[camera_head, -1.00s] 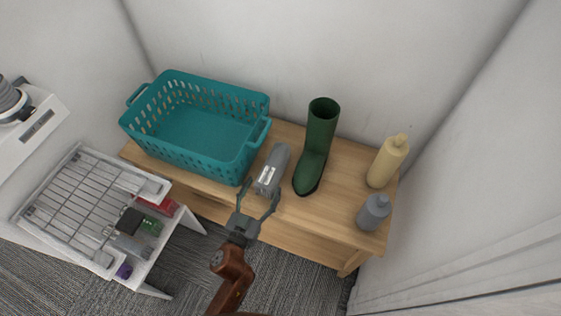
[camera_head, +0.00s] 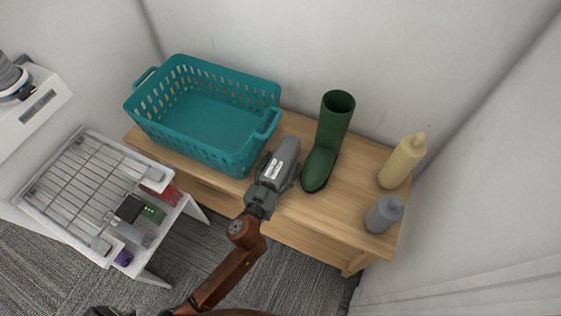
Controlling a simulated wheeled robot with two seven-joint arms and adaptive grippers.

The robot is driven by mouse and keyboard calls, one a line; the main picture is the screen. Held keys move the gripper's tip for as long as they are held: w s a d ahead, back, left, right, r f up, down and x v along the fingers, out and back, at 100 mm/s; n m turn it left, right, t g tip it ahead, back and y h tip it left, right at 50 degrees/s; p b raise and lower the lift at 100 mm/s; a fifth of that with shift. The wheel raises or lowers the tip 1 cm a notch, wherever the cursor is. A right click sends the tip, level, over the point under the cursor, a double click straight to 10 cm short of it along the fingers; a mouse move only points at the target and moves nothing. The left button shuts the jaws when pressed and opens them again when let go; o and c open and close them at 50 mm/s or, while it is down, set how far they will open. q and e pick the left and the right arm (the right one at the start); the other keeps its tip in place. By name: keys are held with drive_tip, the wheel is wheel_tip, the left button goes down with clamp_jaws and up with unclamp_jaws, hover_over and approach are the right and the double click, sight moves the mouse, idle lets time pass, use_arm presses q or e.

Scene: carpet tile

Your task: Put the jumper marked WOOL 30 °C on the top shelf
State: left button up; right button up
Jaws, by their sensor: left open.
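A rolled or folded grey bundle (camera_head: 285,152) with a small white label lies on the wooden bench, between the basket and the boot. The label's writing is too small to read. My left gripper (camera_head: 275,180) is open, with its fingers on either side of the bundle's near end; I cannot tell whether they touch it. A white rack (camera_head: 75,180) with a wire top stands at the left, lower than the basket's rim. Small folded items, among them a black one (camera_head: 130,208) and a green one (camera_head: 153,213), show at its right side. My right gripper is not in view.
A teal basket (camera_head: 190,148) stands on the bench (camera_head: 345,205) left of the bundle, and a green boot (camera_head: 325,150) close on its right. A yellow bottle (camera_head: 402,162) and a grey bottle (camera_head: 383,215) stand at the bench's right end. The wire top looks largely clear.

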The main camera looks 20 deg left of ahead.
use_arm(q)
drive_tip(key=shift+c, duration=0.3)
drive_tip(key=c, duration=1.4)
drive_tip(key=shift+c, duration=0.3)
drive_tip(key=shift+r, duration=0.15)
